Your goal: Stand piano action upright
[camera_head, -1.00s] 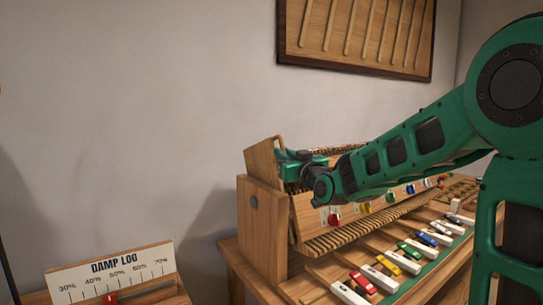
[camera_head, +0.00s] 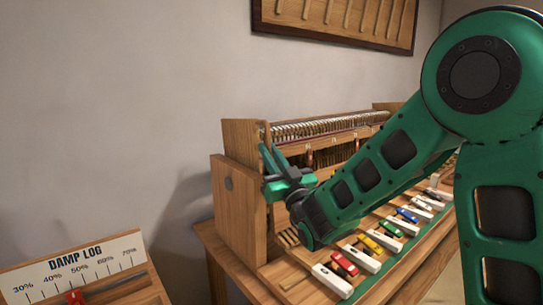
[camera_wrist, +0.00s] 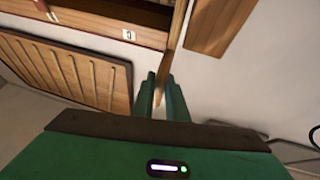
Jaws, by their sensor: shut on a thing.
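The piano action (camera_head: 320,126) is a wooden frame with a row of pale hammers along its top. It stands in the wooden piano case (camera_head: 232,205) and looks about upright, its left end panel (camera_head: 241,138) rising above the case side. My gripper (camera_head: 283,176) is at the front of that left end. In the wrist view, the two green fingers (camera_wrist: 162,92) are shut on a narrow wooden edge of the action (camera_wrist: 176,40). My arm hides much of the action's middle and lower front, so I cannot see how its foot rests.
Keys with coloured blocks, such as a red block (camera_head: 345,263), lie in front of the action, partly beneath my arm. A damp log board (camera_head: 80,263) stands at the lower left. A framed wooden panel (camera_head: 340,20) hangs on the wall behind.

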